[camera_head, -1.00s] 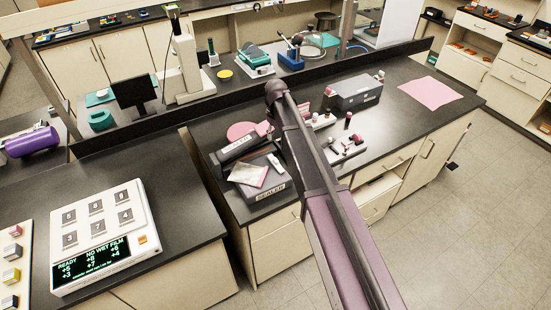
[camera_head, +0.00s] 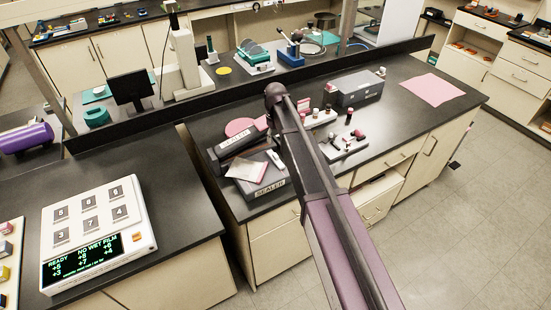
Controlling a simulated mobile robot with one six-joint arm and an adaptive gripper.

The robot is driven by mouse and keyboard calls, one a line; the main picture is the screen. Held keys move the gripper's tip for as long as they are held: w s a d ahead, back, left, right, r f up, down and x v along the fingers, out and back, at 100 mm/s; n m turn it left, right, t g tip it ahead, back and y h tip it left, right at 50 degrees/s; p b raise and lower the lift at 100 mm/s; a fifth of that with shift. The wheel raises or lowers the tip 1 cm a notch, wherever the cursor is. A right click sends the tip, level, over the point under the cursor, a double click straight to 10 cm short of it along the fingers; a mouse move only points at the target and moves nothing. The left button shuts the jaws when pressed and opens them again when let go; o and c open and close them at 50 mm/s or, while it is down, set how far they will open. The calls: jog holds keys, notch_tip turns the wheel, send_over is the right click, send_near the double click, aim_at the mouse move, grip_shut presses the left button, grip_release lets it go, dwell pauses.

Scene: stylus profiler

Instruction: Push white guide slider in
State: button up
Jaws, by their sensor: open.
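A dark grey sealer (camera_head: 270,189) with a name label on its front sits at the near left of the middle bench, its dark lid (camera_head: 240,142) raised behind. A small white piece (camera_head: 275,161) lies on its top, close to my arm; it may be the white guide slider, but it is too small to tell. A white and pink packet (camera_head: 247,166) lies beside it on the left. My arm crosses over the bench just right of the sealer. My gripper is not visible; the arm's far joint and links hide what is behind them.
A white control box (camera_head: 100,225) with a lit screen stands on the left bench. A gap separates the two benches. Bare bench top lies at right.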

aim_at(275, 155)
jog(key=shift+f+b, duration=4.25)
jog(key=shift+f, duration=0.25)
jog(key=shift+c, duration=0.2)
grip_shut()
